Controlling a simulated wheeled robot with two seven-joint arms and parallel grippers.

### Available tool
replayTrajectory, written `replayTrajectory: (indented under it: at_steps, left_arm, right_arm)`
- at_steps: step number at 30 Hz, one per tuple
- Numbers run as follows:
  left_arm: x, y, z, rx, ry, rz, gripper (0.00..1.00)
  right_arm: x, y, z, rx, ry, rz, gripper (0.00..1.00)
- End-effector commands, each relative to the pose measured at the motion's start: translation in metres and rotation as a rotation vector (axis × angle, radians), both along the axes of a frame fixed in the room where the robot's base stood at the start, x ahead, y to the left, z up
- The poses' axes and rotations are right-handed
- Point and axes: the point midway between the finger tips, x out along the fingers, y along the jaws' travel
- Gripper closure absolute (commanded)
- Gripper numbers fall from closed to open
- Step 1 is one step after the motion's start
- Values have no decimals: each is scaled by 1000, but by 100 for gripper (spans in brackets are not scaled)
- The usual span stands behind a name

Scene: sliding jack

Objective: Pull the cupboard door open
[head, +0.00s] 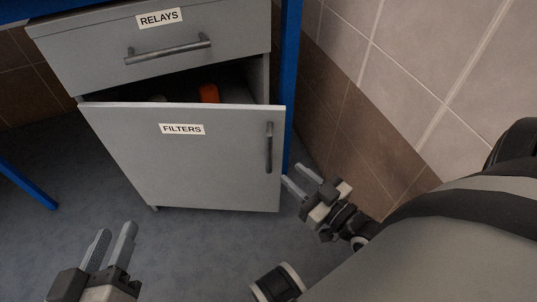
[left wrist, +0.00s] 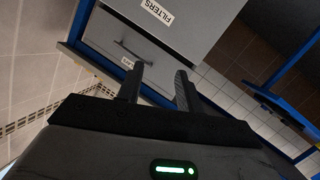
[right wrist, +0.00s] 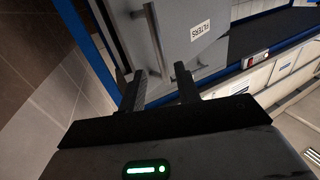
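The grey cupboard door (head: 181,160) labelled FILTERS stands partly open, its right edge swung out from the cabinet. Its vertical bar handle (head: 269,148) is near the right edge; the handle also shows in the right wrist view (right wrist: 180,72). My right gripper (head: 295,178) is open, just right of the door's lower right edge and below the handle's level in the head view. Its fingers (right wrist: 162,88) point toward the door edge and handle; I cannot tell whether they touch. My left gripper (head: 114,240) is open and empty, low in front of the door's left side.
A drawer labelled RELAYS (head: 160,45) is shut above the door. An orange object (head: 209,93) shows inside the cupboard. A blue leg (head: 289,85) and a tiled wall (head: 400,80) stand at the right. Grey floor (head: 190,245) is free in front.

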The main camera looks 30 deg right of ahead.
Motion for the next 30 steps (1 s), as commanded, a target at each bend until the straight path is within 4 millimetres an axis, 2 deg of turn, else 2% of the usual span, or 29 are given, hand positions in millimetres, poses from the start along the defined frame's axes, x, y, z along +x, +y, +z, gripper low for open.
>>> replayTrajectory:
  at_steps: [1, 6, 12, 18, 26, 27, 30]
  left_arm:
    - [0, -1, -2, -15, -2, 0, 64]
    - [-1, -3, -3, -63, -1, -6, 64]
    - [1, -5, 4, -119, -15, -9, 64]
    - [3, -6, 13, -147, -36, -9, 64]
    - [3, -7, 13, -149, -35, -10, 64]
    - [3, -7, 13, -149, -35, -10, 64]
    - [3, -7, 13, -148, -34, -10, 64]
  right_arm:
    - [13, 2, -2, 1, -7, -1, 67]
    - [49, 7, -2, 1, -6, 0, 67]
    - [80, 12, -1, -1, -3, -1, 67]
    - [93, 14, -1, -1, 0, 0, 67]
    - [94, 14, 0, -1, 2, 0, 67]
    - [94, 14, 0, -1, 1, 0, 70]
    - [94, 14, 0, -1, 1, 0, 98]
